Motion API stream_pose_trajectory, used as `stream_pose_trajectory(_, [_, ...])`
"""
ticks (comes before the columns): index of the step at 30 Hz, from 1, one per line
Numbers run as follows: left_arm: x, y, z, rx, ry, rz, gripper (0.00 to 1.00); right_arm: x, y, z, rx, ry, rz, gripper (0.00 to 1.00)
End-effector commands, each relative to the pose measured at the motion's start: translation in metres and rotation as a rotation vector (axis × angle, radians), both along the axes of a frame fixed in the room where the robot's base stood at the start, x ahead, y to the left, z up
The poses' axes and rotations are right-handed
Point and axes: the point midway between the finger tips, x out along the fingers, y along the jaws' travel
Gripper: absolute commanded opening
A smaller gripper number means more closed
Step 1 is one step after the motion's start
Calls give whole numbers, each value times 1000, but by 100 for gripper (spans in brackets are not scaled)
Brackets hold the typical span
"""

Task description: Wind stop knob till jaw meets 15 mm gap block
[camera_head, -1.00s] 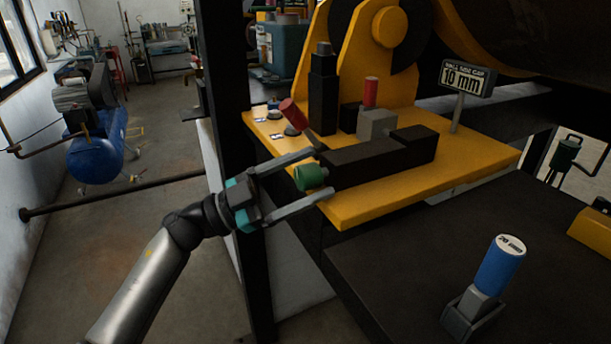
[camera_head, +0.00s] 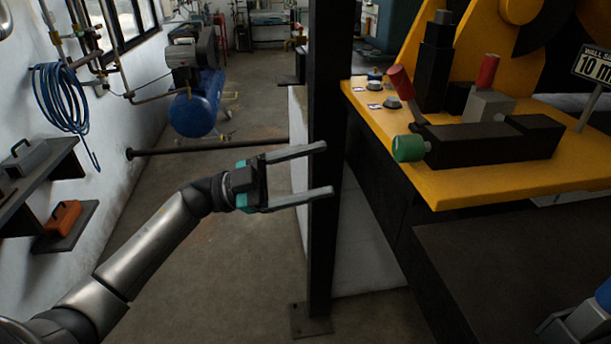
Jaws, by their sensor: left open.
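The green stop knob (camera_head: 408,148) sits on the left end of a black stop body (camera_head: 480,143) on the yellow machine bed (camera_head: 480,185). A grey block (camera_head: 488,105) with a red top (camera_head: 488,70) stands behind the body. My left gripper (camera_head: 330,170) is open and empty, left of the knob and apart from it, with its fingers pointing right in front of a dark post.
A dark upright post (camera_head: 328,240) stands between my left gripper and the bed. A dark table (camera_head: 510,265) lies at lower right. Wall shelves (camera_head: 65,227) are at left; open floor lies between.

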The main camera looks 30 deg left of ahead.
Motion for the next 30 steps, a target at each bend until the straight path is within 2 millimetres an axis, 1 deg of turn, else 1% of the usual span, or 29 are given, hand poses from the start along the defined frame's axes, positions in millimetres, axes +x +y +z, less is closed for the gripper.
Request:
stream_pose_trajectory(1, [-2,4,-3,2,1,1,81,0,0,-1,0,0,0,82])
stream_pose_trajectory(4, [-3,8,-3,1,-1,1,81,0,0,-2,0,0,0,82])
stream_pose_trajectory(14, [-3,9,-4,-2,1,5,81,0,0,-2,0,0,0,82])
stream_pose_trajectory(17, [5,14,-17,-30,26,52,81,0,0,-4,0,0,1,82])
stream_pose_trajectory(19, [18,23,-39,-67,68,132,81,0,0,-6,0,0,1,82])
stream_pose_trajectory(20, [25,28,-53,-87,93,179,81,0,0,-8,0,0,1,82])
stream_pose_trajectory(21, [34,36,-76,-111,134,254,81,0,0,-10,0,0,0,82])
stream_pose_trajectory(23, [47,50,-122,-141,217,384,81,0,0,-14,0,0,1,82])
stream_pose_trajectory(24, [52,60,-158,-149,284,478,81,0,0,-16,0,0,0,82])
stream_pose_trajectory(25, [54,66,-188,-149,337,548,81,0,0,-18,0,0,1,82])
stream_pose_trajectory(26, [53,72,-219,-144,395,616,81,0,0,-20,0,0,1,82])
stream_pose_trajectory(27, [48,79,-261,-128,476,701,81,0,0,-23,0,0,0,82])
stream_pose_trajectory(28, [41,83,-292,-110,536,760,81,0,0,-24,0,0,1,82])
stream_pose_trajectory(29, [33,85,-322,-87,596,812,81,0,0,-26,0,0,1,82])
stream_pose_trajectory(30, [19,88,-361,-54,678,877,81,0,0,-28,0,0,0,82])
